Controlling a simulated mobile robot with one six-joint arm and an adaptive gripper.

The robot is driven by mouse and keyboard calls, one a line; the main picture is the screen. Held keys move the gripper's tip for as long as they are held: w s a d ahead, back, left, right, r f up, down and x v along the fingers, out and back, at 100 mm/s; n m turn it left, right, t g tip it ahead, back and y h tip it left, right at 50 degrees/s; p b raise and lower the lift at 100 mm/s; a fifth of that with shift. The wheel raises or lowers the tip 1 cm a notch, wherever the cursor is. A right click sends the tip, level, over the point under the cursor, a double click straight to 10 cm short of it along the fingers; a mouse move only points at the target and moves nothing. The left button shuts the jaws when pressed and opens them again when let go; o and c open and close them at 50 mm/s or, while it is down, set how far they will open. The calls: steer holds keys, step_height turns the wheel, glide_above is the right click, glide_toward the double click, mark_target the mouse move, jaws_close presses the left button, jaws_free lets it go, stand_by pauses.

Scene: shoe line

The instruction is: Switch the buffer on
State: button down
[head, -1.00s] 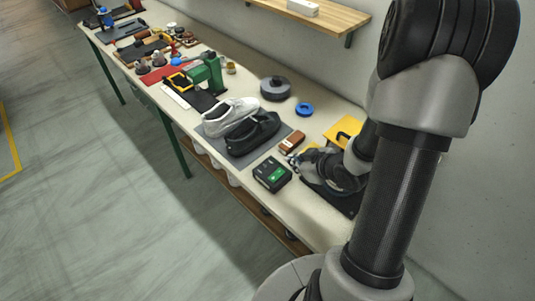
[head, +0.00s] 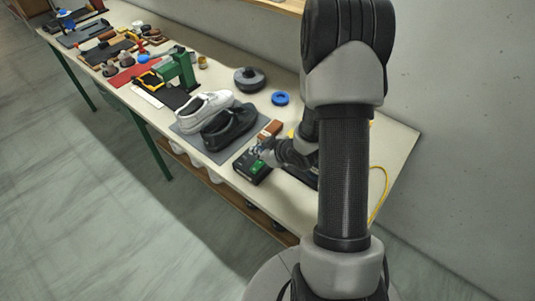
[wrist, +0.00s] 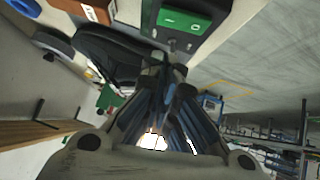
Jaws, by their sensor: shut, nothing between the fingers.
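A small black control box (head: 248,173) with a green panel (head: 257,167) stands near the table's front edge. In the wrist view the box (wrist: 172,38) and its green panel (wrist: 185,20) are at the top, just beyond the fingertips. My gripper (head: 267,156) is shut and empty beside the box's far right side in the head view. Its closed fingers (wrist: 165,68) show in the wrist view. I cannot tell whether they touch the box. The buffer itself is not clearly seen; my arm hides the table behind the box, where a little yellow shows.
A white shoe (head: 205,108) and a black shoe (head: 230,127) lie on a grey mat (head: 190,128) left of the box. A brown block (head: 272,128), a blue ring (head: 280,98) and a dark round piece (head: 249,79) are behind. A yellow cable (head: 382,195) hangs at right.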

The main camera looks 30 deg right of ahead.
mark_target(261, 165)
steer(key=shift+w+d+f+b, duration=0.15)
steer(key=shift+f+b, duration=0.1)
steer(key=shift+f, duration=0.75)
steer(key=shift+s+d+f+b, duration=0.1)
steer(key=shift+d+f+b, duration=0.1)
steer(key=shift+f, duration=0.75)
